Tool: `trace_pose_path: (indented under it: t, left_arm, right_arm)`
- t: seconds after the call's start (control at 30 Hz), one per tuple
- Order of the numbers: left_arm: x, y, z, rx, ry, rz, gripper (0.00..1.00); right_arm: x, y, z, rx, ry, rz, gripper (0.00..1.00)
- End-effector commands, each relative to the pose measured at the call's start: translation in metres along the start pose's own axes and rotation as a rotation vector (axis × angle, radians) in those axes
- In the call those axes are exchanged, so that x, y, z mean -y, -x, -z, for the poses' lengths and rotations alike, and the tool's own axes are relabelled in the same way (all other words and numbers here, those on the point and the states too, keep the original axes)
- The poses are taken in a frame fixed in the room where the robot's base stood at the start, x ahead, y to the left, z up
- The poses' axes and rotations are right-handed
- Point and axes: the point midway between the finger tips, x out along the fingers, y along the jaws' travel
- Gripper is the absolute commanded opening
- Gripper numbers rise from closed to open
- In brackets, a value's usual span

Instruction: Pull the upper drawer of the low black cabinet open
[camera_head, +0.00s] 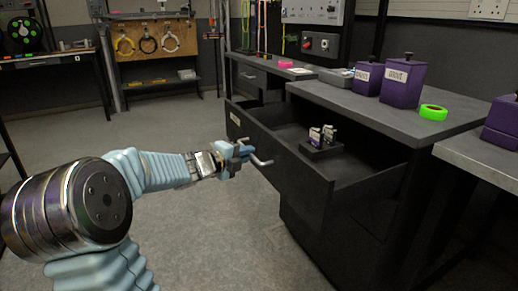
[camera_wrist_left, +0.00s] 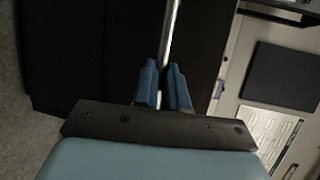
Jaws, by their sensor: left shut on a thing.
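The low black cabinet (camera_head: 318,238) stands right of centre in the head view, under a grey top. Its upper drawer (camera_head: 290,170) is pulled well out, and its inside shows. A small black holder (camera_head: 322,150) with a few small metallic and purple items sits in it. My left gripper (camera_head: 243,157) is at the drawer front, shut on the metal handle (camera_head: 262,162). In the left wrist view, the blue fingers (camera_wrist_left: 166,82) close around the handle bar (camera_wrist_left: 173,30). My right gripper is in neither view.
Purple boxes (camera_head: 403,85) and a green tape roll (camera_head: 433,112) stand on the cabinet top (camera_head: 370,110). Another grey bench (camera_head: 480,150) is at the right edge. The grey floor (camera_head: 215,235) left of the drawer is clear.

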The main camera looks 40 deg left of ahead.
Motion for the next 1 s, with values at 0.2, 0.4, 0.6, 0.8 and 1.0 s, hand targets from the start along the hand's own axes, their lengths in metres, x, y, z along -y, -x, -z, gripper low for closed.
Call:
trace_pose_path:
  t: [0.2,0.4,0.6,0.8,1.0]
  left_arm:
    - [-0.004,0.016,-0.006,-0.001,0.001,-0.002,0.0]
    - [-0.006,0.021,-0.009,0.0,0.0,-0.002,0.0]
    - [-0.006,0.021,-0.009,-0.001,0.0,-0.002,0.0]
    - [-0.006,0.021,-0.009,0.0,0.0,-0.002,0.2]
    - [-0.005,0.021,-0.009,0.0,0.0,-0.001,0.37]
  right_arm:
    - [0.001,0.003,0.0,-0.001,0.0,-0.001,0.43]
    - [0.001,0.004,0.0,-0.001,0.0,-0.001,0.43]
    - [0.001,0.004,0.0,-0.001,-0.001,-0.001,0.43]
    - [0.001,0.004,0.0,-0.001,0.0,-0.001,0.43]
    - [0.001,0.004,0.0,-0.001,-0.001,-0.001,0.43]
